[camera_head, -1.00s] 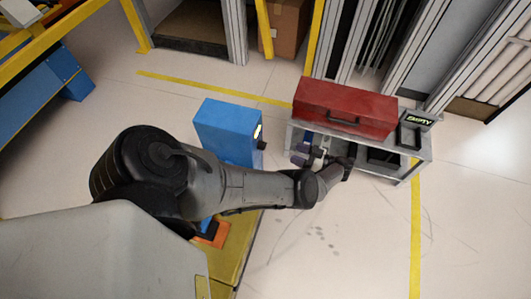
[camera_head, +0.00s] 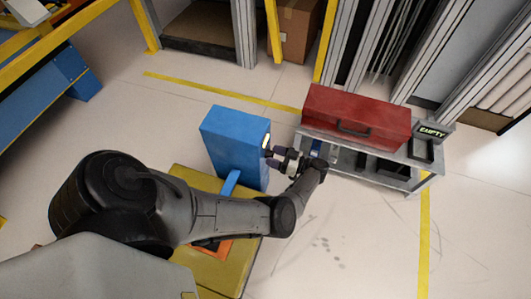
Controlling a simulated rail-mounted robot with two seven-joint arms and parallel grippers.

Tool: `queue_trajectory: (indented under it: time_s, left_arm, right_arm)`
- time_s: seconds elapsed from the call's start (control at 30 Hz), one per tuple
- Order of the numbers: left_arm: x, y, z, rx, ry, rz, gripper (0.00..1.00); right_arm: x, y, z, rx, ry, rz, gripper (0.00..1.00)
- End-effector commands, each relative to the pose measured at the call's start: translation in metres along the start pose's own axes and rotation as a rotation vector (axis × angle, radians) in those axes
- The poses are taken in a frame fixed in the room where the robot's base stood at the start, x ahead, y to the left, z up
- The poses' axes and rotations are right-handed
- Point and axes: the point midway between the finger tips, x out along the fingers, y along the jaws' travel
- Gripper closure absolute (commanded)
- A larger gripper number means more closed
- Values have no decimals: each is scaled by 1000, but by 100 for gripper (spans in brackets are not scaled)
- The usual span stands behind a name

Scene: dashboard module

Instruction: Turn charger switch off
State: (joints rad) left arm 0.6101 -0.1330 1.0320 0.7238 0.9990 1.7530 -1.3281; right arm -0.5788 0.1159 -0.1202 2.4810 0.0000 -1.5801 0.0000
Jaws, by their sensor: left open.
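The charger is a blue upright box (camera_head: 232,140) on a yellow base plate (camera_head: 232,275) in the middle of the head view. A lit pale-yellow strip (camera_head: 266,141) shows on its right-hand face. My left gripper (camera_head: 271,153) is open at that face, just below the strip, with its fingers pointing left toward the box. The dark switch area there is covered by the fingertips, so I cannot tell the switch's position or whether they touch it. My right gripper is not in view.
A grey cart (camera_head: 400,183) stands close to the right, bearing a red toolbox (camera_head: 357,118) and an "EMPTY" sign (camera_head: 432,131). My left wrist is near the cart's left side. Yellow lines mark the floor. The floor in front of the cart is clear.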

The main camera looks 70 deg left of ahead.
Motion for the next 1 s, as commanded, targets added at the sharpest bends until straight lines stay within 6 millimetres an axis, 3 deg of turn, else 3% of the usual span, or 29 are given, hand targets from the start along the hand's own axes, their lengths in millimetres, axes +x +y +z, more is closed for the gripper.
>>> queue_trajectory:
  time_s: [0.47,1.0]
  left_arm:
    - [3,0,0,-1,3,10,36]
    - [3,0,0,-1,3,9,85]
  right_arm:
    - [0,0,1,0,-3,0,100]
    - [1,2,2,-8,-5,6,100]
